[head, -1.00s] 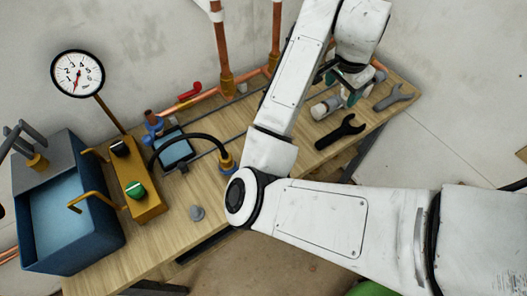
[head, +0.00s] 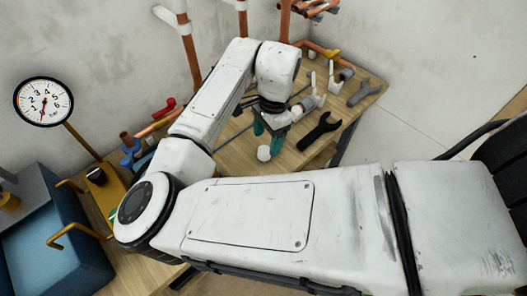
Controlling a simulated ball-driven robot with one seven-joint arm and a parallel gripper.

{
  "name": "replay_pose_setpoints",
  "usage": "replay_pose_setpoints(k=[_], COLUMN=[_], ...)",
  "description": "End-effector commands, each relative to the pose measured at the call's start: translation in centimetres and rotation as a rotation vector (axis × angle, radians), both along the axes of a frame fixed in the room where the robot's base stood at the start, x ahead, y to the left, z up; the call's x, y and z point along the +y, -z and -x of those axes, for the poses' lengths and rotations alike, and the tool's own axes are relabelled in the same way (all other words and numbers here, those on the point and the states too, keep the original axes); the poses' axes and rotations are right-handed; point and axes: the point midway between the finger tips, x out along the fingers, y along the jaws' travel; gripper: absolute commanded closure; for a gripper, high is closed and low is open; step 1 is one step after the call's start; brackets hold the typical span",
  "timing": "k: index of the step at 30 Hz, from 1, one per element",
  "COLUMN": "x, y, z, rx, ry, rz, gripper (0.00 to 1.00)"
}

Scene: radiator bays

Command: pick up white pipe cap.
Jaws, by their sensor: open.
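A small white pipe cap (head: 264,154) stands on the wooden workbench in the head view, right at the tips of my gripper. My gripper (head: 268,138) points down over the bench with its two teal fingers apart. The cap shows just below and between the fingertips, and nothing covers its near side. I cannot tell whether a finger touches it.
A black wrench (head: 320,130) lies close to the right of my gripper, with a white-and-grey cylindrical fitting (head: 309,102) behind it. A grey wrench (head: 364,92) lies near the bench's right end.

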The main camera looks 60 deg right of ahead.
Motion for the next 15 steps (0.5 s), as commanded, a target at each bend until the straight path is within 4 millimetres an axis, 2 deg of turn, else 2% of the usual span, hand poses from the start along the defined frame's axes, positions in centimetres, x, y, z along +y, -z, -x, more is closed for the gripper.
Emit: replay_pose_setpoints(k=[9,15], x=[0.9,0.9], y=[4.0,5.0], z=[-0.4,-0.5], rx=[0.001,0.000], ry=[-0.001,0.000], rz=[0.000,0.000], gripper=[0.31,0.31])
